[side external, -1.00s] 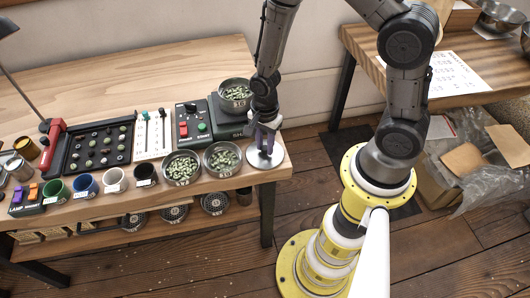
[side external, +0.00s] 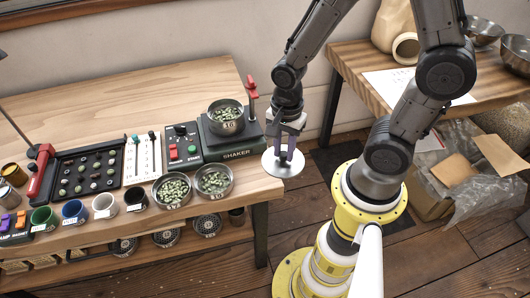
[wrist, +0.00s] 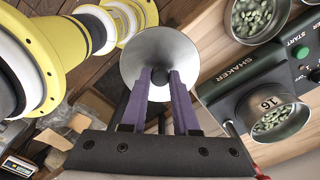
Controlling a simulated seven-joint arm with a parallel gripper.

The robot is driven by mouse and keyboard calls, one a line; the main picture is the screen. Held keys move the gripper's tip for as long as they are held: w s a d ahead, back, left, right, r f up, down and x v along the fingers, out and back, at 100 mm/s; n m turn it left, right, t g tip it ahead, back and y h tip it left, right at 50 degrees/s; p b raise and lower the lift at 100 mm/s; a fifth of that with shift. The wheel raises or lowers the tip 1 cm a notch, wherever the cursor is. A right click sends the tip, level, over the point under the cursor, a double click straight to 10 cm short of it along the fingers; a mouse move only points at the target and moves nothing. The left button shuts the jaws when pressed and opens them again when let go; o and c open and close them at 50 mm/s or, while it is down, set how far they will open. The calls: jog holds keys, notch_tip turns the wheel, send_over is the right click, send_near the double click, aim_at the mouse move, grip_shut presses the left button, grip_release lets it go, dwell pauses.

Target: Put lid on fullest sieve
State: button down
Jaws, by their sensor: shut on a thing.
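A round silver lid (side external: 284,166) is held by my gripper (side external: 285,152), just beyond the right edge of the bench and above the floor. The lid also shows in the wrist view (wrist: 160,60), with the purple fingers shut on its dark knob. Three sieves hold green beans. One sieve (side external: 226,128), marked 16 in the wrist view (wrist: 272,133), stands on the shaker (side external: 237,150). Two more, a left sieve (side external: 172,203) and a right sieve (side external: 214,194), stand side by side at the bench's front edge. Which is fullest is hard to tell.
A red-handled clamp (side external: 251,88) stands upright at the shaker's back right. Several cups, including a white cup (side external: 104,206), line the front left of the bench. Empty-looking sieves (side external: 207,225) sit on the lower shelf. Bare wood (side external: 262,187) lies right of the sieves.

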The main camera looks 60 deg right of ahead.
jog(key=s+r, duration=0.3)
jog(key=s, duration=0.3)
jog(key=w+a+r+n, duration=0.1)
jog(key=w+a+r, duration=0.15)
jog(key=w, duration=0.85)
jog(key=w+a+r+n, duration=0.1)
jog(key=w+a+r, duration=0.15)
jog(key=w, duration=0.75)
jog(key=w+a+f+n, duration=0.2)
jog(key=w+a+f, duration=0.1)
jog(key=w+a, duration=0.55)
jog(key=shift+n, duration=0.3)
jog(key=shift+w+a+f, duration=0.25)
jog(key=shift+a+f, duration=0.4)
jog(key=shift+f, duration=1.25)
jog(key=shift+w+a+f, duration=0.3)
jog(key=shift+a+f, duration=0.3)
jog(key=shift+f, duration=1.35)
jog(key=shift+w+a+f, duration=0.25)
jog(key=shift+a+f, duration=0.4)
jog(key=shift+f, duration=1.25)
jog(key=shift+f, duration=0.6)
jog(key=c, duration=0.9)
grip_release()
jog(key=shift+c, duration=0.2)
